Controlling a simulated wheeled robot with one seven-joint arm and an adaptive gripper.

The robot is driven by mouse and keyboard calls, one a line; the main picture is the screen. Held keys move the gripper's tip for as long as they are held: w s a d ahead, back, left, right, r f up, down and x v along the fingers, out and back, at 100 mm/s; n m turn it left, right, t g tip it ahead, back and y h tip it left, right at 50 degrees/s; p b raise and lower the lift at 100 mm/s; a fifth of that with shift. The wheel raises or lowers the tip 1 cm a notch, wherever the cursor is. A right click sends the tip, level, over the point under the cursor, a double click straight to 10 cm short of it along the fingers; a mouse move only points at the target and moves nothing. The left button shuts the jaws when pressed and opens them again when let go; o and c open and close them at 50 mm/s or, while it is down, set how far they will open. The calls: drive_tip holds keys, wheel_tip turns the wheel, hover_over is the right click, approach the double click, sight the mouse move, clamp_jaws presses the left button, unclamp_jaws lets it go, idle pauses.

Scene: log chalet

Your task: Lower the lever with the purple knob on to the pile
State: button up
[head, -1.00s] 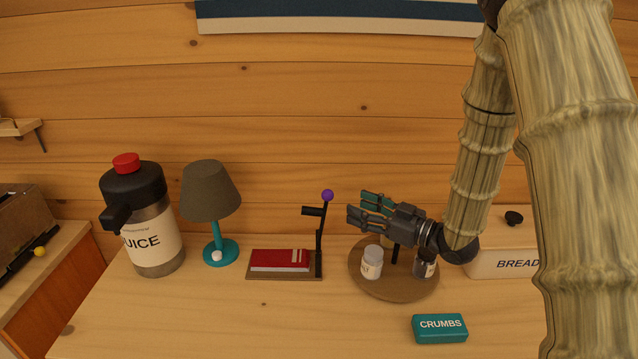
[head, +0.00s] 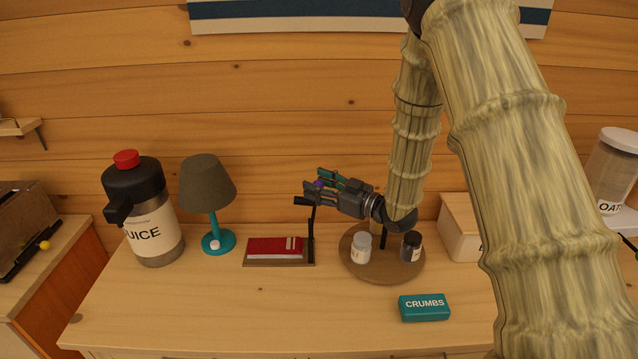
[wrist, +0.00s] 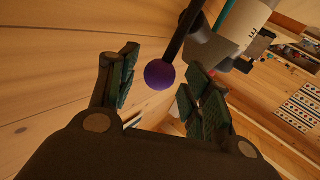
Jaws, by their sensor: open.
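The lever (head: 312,225) stands upright at the right end of a small brown base (head: 254,263), with a black side piece near its top. Its purple knob (head: 319,184) is at the level of my gripper (head: 319,184). In the wrist view the purple knob (wrist: 160,74) sits between the two open fingers of my gripper (wrist: 160,85), with a visible gap on both sides. The pile (head: 274,248), a red item with a white edge, lies flat on the base, left of the lever.
A round wooden tray (head: 385,272) with small jars stands right of the base, below my arm. A teal lamp (head: 208,185) and a juice jug (head: 152,235) stand left. A teal crumbs box (head: 424,308) lies in front. The table's front left is clear.

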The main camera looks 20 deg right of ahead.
drive_tip(key=shift+w+a+f, duration=0.1)
drive_tip(key=shift+w+f, duration=0.35)
drive_tip(key=shift+w, duration=0.1)
drive_tip(key=c, duration=0.3)
drive_tip(key=shift+s+r, duration=0.25)
drive_tip(key=shift+s, duration=0.05)
drive_tip(key=c, duration=0.7)
drive_tip(key=shift+w, duration=0.1)
clamp_jaws()
drive_tip(key=shift+a, duration=0.1)
